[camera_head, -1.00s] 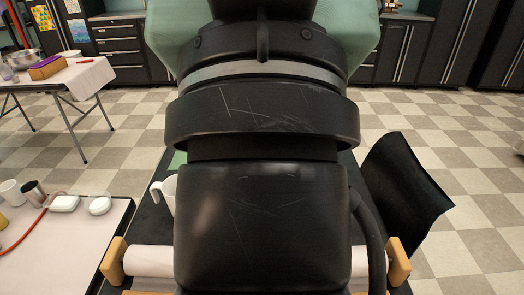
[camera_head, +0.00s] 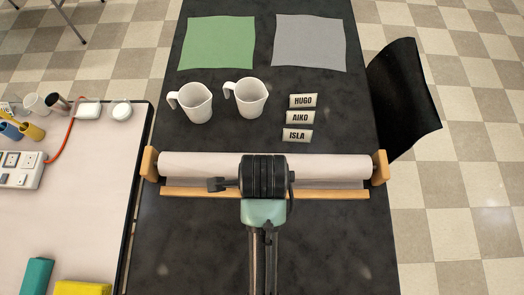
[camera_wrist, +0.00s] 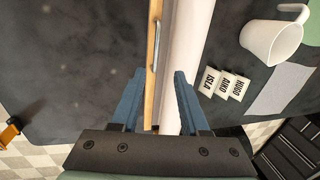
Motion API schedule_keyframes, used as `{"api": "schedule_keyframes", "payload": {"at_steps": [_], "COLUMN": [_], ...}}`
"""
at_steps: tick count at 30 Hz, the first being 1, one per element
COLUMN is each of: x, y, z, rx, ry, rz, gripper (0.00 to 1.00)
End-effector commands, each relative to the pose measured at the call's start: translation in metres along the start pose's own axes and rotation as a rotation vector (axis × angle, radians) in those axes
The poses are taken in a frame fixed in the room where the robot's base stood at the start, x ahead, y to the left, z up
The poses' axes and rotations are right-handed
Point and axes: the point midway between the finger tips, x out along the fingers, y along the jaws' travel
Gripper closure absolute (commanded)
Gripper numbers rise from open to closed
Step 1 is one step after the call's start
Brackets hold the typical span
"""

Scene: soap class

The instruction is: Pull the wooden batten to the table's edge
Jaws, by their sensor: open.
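The wooden batten (camera_head: 202,193) is a long thin strip lying crosswise on the dark table, along the near side of a white paper roll. My wrist covers its middle in the head view. In the wrist view, the batten (camera_wrist: 150,75) runs upright in the picture, with a small metal piece beside it. My gripper (camera_wrist: 160,72) is open above, its two blue fingers to either side of the batten and part of the roll. I see no finger closed on anything. How high the fingertips are above the batten I cannot tell.
The paper roll (camera_head: 200,165) sits between wooden end blocks (camera_head: 379,167). Beyond it stand two white jugs (camera_head: 246,97), several name cards (camera_head: 300,118), a green sheet (camera_head: 218,42) and a grey sheet (camera_head: 309,42). A black chair (camera_head: 405,95) stands at right. The near tabletop (camera_head: 335,250) is clear.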

Motion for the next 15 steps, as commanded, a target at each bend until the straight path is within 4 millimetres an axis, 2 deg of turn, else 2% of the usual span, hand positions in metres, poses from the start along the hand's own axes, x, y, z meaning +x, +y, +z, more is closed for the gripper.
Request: {"api": "schedule_keyframes", "payload": {"at_steps": [5,15], "x": [0.017,0.085], "y": [0.007,0.007], "z": [0.000,0.000], "rx": [0.016,0.013], "ry": [0.000,0.000], "rz": [0.023,0.020], "gripper": [0.55,0.55]}}
